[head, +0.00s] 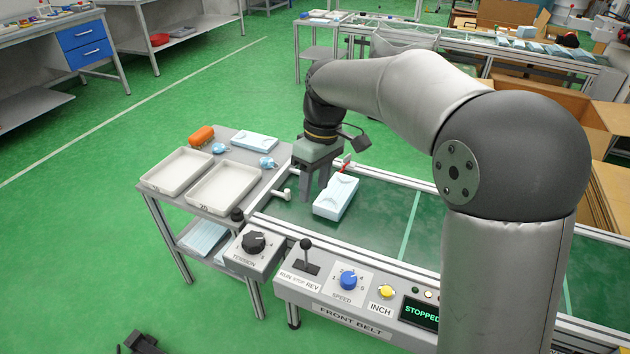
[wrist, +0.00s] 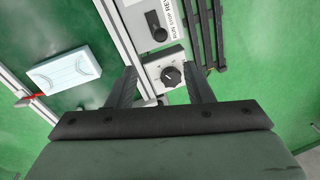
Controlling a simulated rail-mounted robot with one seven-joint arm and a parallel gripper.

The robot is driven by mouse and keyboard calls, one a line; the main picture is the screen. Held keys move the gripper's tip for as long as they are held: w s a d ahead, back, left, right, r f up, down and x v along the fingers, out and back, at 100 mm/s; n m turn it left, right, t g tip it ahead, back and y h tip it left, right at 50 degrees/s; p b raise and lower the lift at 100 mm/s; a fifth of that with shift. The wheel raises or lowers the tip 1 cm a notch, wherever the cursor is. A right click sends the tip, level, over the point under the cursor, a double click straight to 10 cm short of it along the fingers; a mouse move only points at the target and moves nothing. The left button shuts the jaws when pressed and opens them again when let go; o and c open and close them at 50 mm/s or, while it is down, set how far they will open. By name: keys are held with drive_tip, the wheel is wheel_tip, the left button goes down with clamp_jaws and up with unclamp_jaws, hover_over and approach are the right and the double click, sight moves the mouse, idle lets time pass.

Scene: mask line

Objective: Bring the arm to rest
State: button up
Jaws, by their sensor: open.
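My gripper (head: 316,190) points down over the left end of the green front belt (head: 385,215) in the head view. Its two fingers are apart with nothing between them. In the wrist view, my gripper (wrist: 161,82) has its fingers spread, with the tension knob box (wrist: 170,73) visible beyond the gap. A light blue mask pack (head: 337,197) lies on the belt just right of the fingers, apart from them in the wrist view. The same mask pack (wrist: 65,75) shows there at the left. How high the fingertips are above the belt is hard to tell.
Two white trays (head: 224,190), an orange object (head: 201,136) and blue items stand on the side table at left. The control panel (head: 350,290) reads STOPPED along the belt's front. A red-tipped piece (head: 345,163) stands by the belt. Open green floor lies left.

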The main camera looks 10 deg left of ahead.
drive_tip(key=s+d+r+m+p, duration=0.5)
drive_tip(key=s+d+r+p, duration=0.25)
drive_tip(key=d, duration=0.35)
drive_tip(key=s+d+m+t+p, duration=0.1)
drive_tip(key=s+d+m+p, duration=0.5)
drive_tip(key=s, duration=0.9)
drive_tip(key=d, duration=0.3)
drive_tip(key=shift+s+d+f+m+t+h+p, duration=0.2)
drive_tip(key=shift+d+f+m+t+h+p, duration=0.1)
drive_tip(key=shift+t+h+p, duration=0.1)
drive_tip(key=shift+r, duration=0.1)
drive_tip(key=shift+c, duration=1)
drive_tip(key=shift+a, duration=0.1)
drive_tip(key=shift+c, duration=0.2)
